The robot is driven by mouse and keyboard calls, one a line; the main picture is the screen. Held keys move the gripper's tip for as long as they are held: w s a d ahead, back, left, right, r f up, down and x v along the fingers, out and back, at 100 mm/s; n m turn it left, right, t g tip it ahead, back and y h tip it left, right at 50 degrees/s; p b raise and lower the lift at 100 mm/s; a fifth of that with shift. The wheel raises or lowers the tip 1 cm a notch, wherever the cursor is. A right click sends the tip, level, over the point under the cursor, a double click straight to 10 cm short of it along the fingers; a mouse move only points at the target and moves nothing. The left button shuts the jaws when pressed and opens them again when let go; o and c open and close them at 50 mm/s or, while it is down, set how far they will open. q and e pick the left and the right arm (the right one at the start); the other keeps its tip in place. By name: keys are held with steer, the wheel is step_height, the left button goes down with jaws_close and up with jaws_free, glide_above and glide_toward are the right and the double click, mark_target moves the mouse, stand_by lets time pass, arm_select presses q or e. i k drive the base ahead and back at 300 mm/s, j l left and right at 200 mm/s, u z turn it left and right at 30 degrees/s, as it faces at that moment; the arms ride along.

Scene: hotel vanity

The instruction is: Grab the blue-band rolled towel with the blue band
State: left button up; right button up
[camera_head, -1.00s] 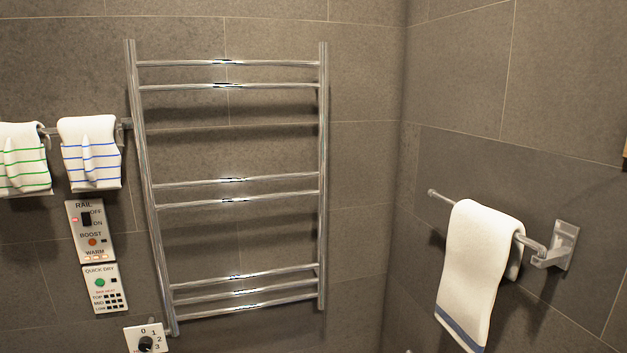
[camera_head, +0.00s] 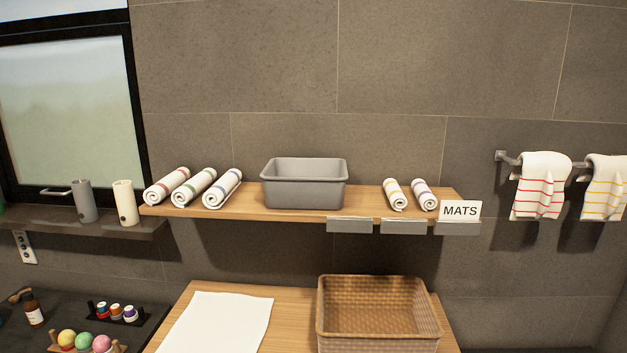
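Three white rolled towels lie side by side on the left part of the wooden shelf (camera_head: 300,217) in the head view. The one nearest the grey bin has a blue-looking band; this is the blue-band rolled towel (camera_head: 222,189). To its left are a green-band rolled towel (camera_head: 194,189) and a red-band rolled towel (camera_head: 167,187). Two smaller rolls lie right of the bin, one with a yellow band (camera_head: 396,195) and one with a purple band (camera_head: 424,195). Neither of my grippers is in view.
A grey bin (camera_head: 304,188) stands right of the blue-band towel. A MATS sign (camera_head: 460,211) is at the shelf's right end. Below are a wicker basket (camera_head: 330,330) and a white mat (camera_head: 215,325) on a wooden top.

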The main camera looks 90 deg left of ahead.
mark_target(214, 197)
steer(key=u, duration=3.25)
